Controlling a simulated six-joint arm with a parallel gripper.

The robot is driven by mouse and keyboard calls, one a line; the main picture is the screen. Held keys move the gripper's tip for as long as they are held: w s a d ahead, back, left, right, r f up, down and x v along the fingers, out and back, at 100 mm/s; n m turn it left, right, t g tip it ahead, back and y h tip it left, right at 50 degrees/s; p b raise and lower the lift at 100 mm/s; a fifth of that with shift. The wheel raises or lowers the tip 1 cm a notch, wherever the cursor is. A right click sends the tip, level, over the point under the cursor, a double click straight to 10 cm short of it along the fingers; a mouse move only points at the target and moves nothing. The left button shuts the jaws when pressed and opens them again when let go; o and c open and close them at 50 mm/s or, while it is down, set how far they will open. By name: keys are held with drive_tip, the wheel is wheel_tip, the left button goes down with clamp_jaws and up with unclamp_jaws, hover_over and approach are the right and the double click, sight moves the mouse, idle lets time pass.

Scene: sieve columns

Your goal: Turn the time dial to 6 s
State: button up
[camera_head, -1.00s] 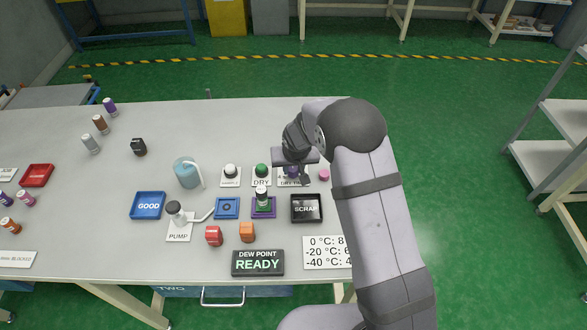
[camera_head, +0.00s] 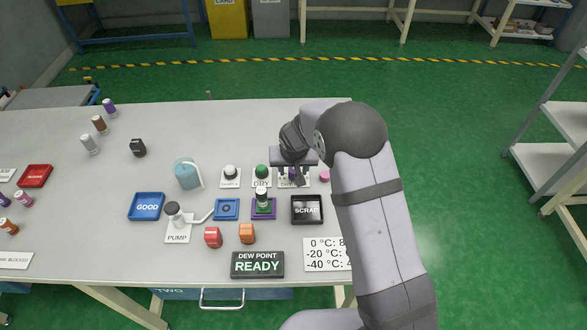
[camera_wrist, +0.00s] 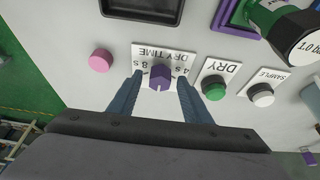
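The time dial is a purple knob (camera_wrist: 160,77) on a white plate marked DRY TIME (camera_wrist: 164,54), upside down in the wrist view. The marks 8 s and 4 s show on either side of the knob; the 6 s mark is hidden, and I cannot tell where the knob points. My gripper (camera_wrist: 161,80) is open, with one finger on each side of the knob; whether they touch it is unclear. In the head view my gripper (camera_head: 293,172) is over the dial plate and covers most of it.
Beside the dial are the green DRY button (camera_head: 262,171), the SAMPLE button (camera_head: 230,171) and a pink knob (camera_head: 324,175). A black SCRAP tray (camera_head: 306,209) and a green-labelled vial (camera_head: 263,200) are in front. A DEW POINT sign (camera_head: 257,264) reads READY.

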drive_tip(key=shift+r, duration=0.1)
drive_tip(key=b+v, duration=0.1)
drive_tip(key=v, duration=0.6)
drive_tip(key=shift+b, duration=0.3)
drive_tip(key=shift+s, duration=0.15)
drive_tip(key=s+d+r+g, duration=0.1)
drive_tip(key=s+d, duration=0.3)
drive_tip(key=s, duration=0.5)
drive_tip(key=s+d+r+g+p, duration=0.1)
drive_tip(key=s+d, duration=0.3)
drive_tip(key=s, duration=0.6)
drive_tip(key=s+d+r+g+p, duration=0.1)
drive_tip(key=s+d, duration=0.4)
drive_tip(key=s, duration=0.5)
drive_tip(key=shift+r+g, duration=0.2)
drive_tip(key=shift+g, duration=0.5)
